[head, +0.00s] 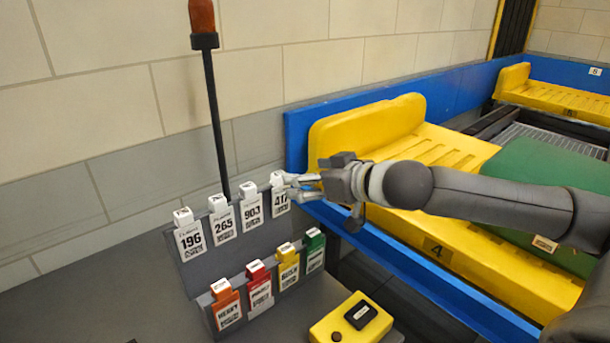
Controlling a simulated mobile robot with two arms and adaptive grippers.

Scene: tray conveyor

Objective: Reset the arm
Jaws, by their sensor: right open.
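My right arm reaches in from the right, and my right gripper (298,186) is at the upper row of a grey tag rack (195,272). Its fingers are open, beside the white tag marked 417 (281,201). I cannot tell whether they touch it. The tags marked 196 (191,238), 265 (223,224) and 903 (252,212) stand to its left. My left gripper does not show.
The lower row has orange (227,308), red (260,290), yellow (288,271) and green (314,254) tags. A yellow box with buttons (325,328) is in front. A yellow tray (470,150) holding a green item (545,185) lies right, by a blue rail (350,100). A pole lamp (215,110) stands behind.

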